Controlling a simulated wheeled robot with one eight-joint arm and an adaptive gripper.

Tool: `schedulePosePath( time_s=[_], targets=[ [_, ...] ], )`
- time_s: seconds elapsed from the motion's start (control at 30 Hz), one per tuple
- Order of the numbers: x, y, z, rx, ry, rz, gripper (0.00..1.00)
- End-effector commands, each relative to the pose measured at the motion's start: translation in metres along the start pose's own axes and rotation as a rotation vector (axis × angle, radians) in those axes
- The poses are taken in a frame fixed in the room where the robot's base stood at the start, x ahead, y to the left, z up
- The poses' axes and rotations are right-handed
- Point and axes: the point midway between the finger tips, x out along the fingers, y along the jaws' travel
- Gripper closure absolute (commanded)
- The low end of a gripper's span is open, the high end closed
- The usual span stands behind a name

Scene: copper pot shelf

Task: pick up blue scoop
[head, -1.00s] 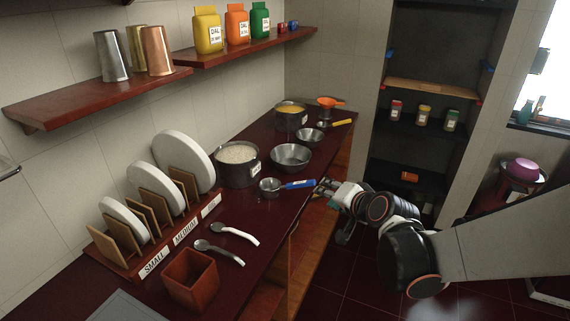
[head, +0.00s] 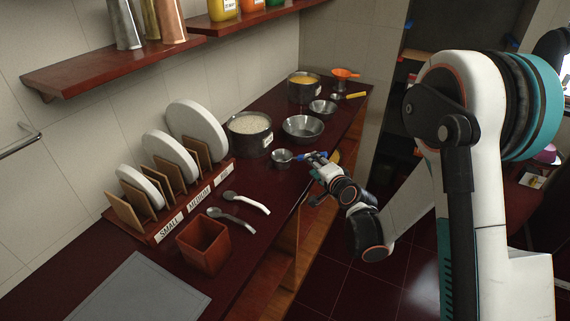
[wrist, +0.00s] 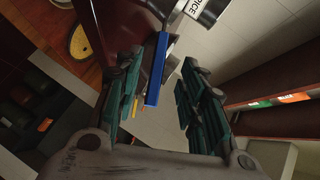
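The blue scoop lies on the dark red counter (head: 262,185). In the head view its metal bowl (head: 281,157) points left and its blue handle (head: 301,156) points right, toward the counter's front edge. My gripper (head: 311,159) is at the handle's end, and its fingers partly hide the handle. In the wrist view the blue handle (wrist: 157,70) reaches in between the two fingers of my gripper (wrist: 160,82). The fingers are apart, with a clear gap between the handle and the right finger. The handle is closer to the left finger; whether it touches cannot be told.
A steel bowl (head: 303,129), a pot of rice (head: 250,136) and a smaller bowl (head: 322,107) stand behind the scoop. Two spoons (head: 232,218) and a brown square pot (head: 203,246) are nearer. A plate rack (head: 180,217) stands left.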

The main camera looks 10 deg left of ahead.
Motion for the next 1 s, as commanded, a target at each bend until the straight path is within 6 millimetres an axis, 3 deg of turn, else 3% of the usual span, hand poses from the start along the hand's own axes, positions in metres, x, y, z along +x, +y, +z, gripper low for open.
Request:
schedulePosePath(
  time_s=[0.1, 0.47, 0.7, 1.0],
  targets=[
    [0.019, 0.002, 0.001, -0.001, -0.001, 0.0, 0.63],
    [0.042, 0.002, 0.005, -0.001, -0.001, 0.0, 0.63],
    [0.075, 0.003, 0.011, -0.001, 0.0, 0.0, 0.63],
    [0.081, 0.001, 0.01, -0.001, 0.0, 0.001, 0.65]
  ],
)
